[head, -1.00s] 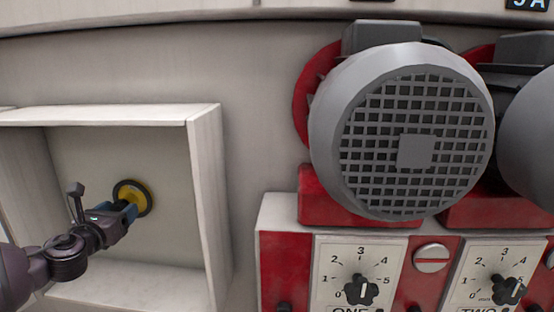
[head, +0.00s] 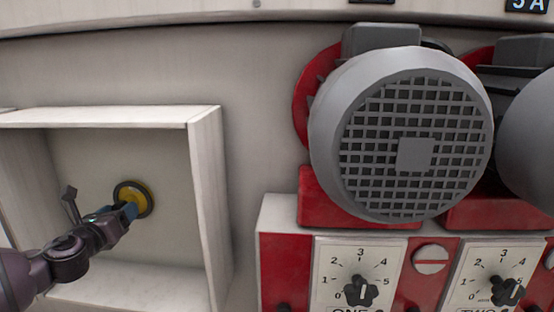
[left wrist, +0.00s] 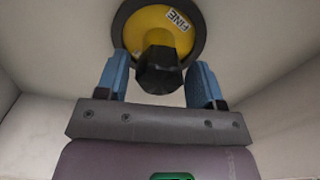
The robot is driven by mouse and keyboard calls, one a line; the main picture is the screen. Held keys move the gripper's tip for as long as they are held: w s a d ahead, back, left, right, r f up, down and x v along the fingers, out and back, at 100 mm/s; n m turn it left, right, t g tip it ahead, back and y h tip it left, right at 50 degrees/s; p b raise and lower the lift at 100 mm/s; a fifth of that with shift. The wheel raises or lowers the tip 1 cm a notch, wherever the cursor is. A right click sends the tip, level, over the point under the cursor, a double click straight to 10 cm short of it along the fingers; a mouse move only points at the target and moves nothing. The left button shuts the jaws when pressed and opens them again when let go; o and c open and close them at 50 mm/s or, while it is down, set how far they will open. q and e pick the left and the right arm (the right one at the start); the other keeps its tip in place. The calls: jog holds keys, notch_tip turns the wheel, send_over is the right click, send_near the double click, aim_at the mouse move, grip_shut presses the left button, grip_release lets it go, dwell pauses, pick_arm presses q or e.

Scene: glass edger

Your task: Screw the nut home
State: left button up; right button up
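The nut (left wrist: 159,70) is a dark, faceted piece at the centre of a yellow wheel (left wrist: 150,27) with a dark rim and a "FINE" label. The wheel (head: 140,196) sits on the back wall of the white box in the head view. My left gripper (left wrist: 158,82) has its two blue fingers apart, one on each side of the nut. A gap shows between each finger and the nut. In the head view the left gripper (head: 128,210) is in front of the wheel and hides the nut. My right gripper is in neither view.
The open white box (head: 207,190) has side walls, a top and a floor around my left arm. To its right are a large grey motor (head: 415,130) on a red mount and a panel with dial knobs (head: 360,291).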

pick_arm(q)
jog(key=c, duration=0.8)
jog(key=shift+o, duration=0.2)
jog(key=shift+r+m+p, duration=0.2)
jog(key=shift+m+p, duration=0.45)
jog(key=shift+m, duration=0.05)
jog(key=o, duration=0.9)
jog(key=shift+f, duration=0.2)
jog(key=shift+o, duration=0.9)
jog(key=s, duration=0.3)
jog(key=s+p, duration=0.1)
jog(key=s, duration=0.2)
jog(key=shift+a, duration=0.2)
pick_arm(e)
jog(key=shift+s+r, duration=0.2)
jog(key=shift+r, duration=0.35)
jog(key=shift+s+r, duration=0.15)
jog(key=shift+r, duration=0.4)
